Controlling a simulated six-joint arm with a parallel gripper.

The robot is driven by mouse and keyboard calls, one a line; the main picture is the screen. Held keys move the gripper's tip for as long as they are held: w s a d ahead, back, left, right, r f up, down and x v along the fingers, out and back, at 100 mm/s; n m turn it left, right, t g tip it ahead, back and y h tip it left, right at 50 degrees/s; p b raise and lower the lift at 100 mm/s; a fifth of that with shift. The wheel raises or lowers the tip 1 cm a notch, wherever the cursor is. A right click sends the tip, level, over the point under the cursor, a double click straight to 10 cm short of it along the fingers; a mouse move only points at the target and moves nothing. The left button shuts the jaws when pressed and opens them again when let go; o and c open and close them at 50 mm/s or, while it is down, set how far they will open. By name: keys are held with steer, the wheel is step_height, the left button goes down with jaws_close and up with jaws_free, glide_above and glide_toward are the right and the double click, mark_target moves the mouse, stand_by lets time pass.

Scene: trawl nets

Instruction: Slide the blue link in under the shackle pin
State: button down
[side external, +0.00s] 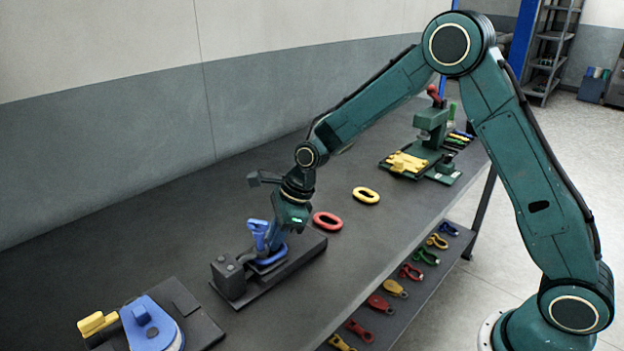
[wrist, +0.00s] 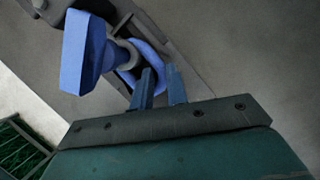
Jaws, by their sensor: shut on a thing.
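The blue link (side external: 270,261) lies low over the dark fixture (side external: 290,272) on the bench. My gripper (side external: 277,243) points down at it and is shut on its near side; the fingers (wrist: 160,85) show around the link's edge in the wrist view. The link also shows as a blue ring (wrist: 152,57) in the wrist view. A blue handle (side external: 258,230) stands beside the gripper, and it looms large in the wrist view (wrist: 84,52). A grey round part (wrist: 124,53), perhaps the shackle pin, covers part of the link. Whether the link is under it I cannot tell.
A red link (side external: 327,222) and a yellow link (side external: 366,195) lie on the bench to the right. A green press-like fixture (side external: 432,135) stands farther back. Another fixture with a blue part (side external: 152,325) is at front left. Several coloured shackles (side external: 411,272) lie on a lower shelf.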

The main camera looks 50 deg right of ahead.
steer(key=shift+a, duration=0.6)
steer(key=c, duration=1.3)
jaws_free()
steer(key=shift+s+a, duration=0.1)
steer(key=shift+s, duration=0.05)
steer(key=v, duration=1.4)
steer(key=shift+d, duration=0.2)
